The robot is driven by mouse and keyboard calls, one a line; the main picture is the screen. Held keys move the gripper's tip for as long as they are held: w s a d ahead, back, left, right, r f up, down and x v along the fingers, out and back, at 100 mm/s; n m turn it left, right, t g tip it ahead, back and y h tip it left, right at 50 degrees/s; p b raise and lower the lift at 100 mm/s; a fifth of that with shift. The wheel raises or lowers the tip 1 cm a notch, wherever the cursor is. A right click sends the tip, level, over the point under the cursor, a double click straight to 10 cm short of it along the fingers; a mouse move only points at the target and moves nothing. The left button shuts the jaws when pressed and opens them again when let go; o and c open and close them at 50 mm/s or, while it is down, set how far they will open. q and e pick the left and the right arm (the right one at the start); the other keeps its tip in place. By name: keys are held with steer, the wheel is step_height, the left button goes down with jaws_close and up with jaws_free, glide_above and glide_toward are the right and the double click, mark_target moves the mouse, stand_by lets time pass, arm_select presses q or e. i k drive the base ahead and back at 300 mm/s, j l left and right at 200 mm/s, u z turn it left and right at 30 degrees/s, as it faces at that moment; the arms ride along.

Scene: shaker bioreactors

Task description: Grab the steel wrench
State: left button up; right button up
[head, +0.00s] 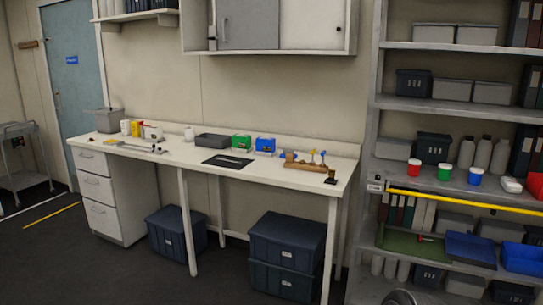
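A thin, light, elongated tool, which looks like the steel wrench (229,159), lies on a black mat (213,163) on the white workbench (181,158). It is small in the head view, so its exact shape is hard to tell. Another long pale metallic object (137,148) lies farther left on the bench. Neither of my grippers shows in the head view.
Behind the mat stand a grey tray (212,141), a green bin (242,143) and a blue bin (265,145). A wooden holder (303,166) stands to the right. Dark lidded crates (287,238) sit under the bench. A loaded shelf rack (455,108) stands at right; open floor lies in front.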

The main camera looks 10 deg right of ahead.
mark_target(216, 158)
steer(key=i+j, duration=0.1)
steer(key=i, duration=0.35)
steer(key=i+j+z, duration=0.1)
steer(key=i, duration=0.4)
steer(key=i+j+z, duration=0.1)
steer(key=i, duration=0.35)
steer(key=i+j+z, duration=0.1)
steer(key=z, duration=0.95)
steer(key=i+j+z, duration=0.3)
steer(key=j, duration=0.2)
steer(key=j+z, duration=0.25)
steer(key=j, duration=0.3)
steer(key=i+j+z, duration=0.15)
steer(key=j+z, duration=0.15)
steer(key=j, duration=0.3)
steer(key=j+z, duration=0.3)
steer(key=j, duration=1.9)
steer(key=i, duration=0.05)
